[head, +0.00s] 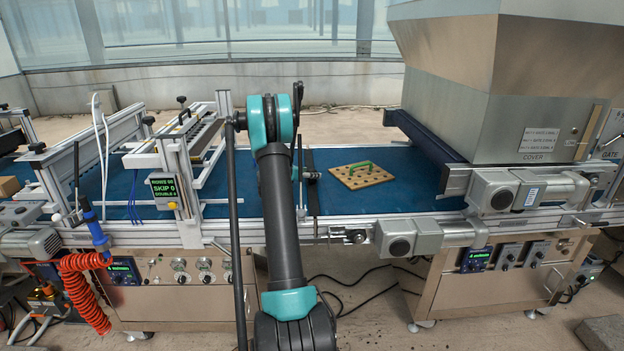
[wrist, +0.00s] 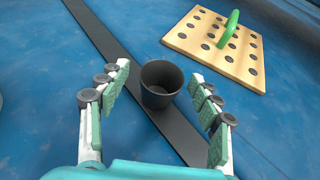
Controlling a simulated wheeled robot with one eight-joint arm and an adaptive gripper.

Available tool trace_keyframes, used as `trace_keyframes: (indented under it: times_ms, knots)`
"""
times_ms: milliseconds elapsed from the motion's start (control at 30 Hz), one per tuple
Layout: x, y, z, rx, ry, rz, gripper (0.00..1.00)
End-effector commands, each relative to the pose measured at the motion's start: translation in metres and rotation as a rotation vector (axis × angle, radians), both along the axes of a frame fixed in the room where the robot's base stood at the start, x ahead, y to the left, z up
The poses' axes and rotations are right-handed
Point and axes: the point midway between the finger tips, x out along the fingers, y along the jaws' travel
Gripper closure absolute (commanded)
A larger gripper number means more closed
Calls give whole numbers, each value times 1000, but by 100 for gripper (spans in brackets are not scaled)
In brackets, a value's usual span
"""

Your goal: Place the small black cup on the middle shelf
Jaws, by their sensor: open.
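The small black cup (wrist: 160,86) stands upright and looks empty, on or beside a dark strip that crosses the blue belt, in the wrist view. My gripper (wrist: 160,73) is open, with one finger on each side of the cup in the picture. Gaps show between both fingers and the cup, and I cannot tell how far the fingertips are above the belt. In the head view my own arm reaches over the belt, and I cannot make out the cup there. I see no shelf that I can identify as the middle shelf.
A wooden board with holes and a green handle (head: 362,175) lies on the blue belt (head: 420,183) right of my arm. A large metal hopper (head: 520,90) stands farther right. A white frame with a display (head: 164,187) spans the belt at left. A red coiled hose (head: 80,290) hangs in front.

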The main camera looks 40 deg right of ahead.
Motion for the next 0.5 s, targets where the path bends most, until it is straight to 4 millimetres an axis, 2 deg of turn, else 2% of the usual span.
trace_keyframes:
  times_ms: [167, 500]
  knots:
    - [2, -7, -3, 0, 0, 0, 36]
    - [10, -46, -19, -1, 0, -1, 36]
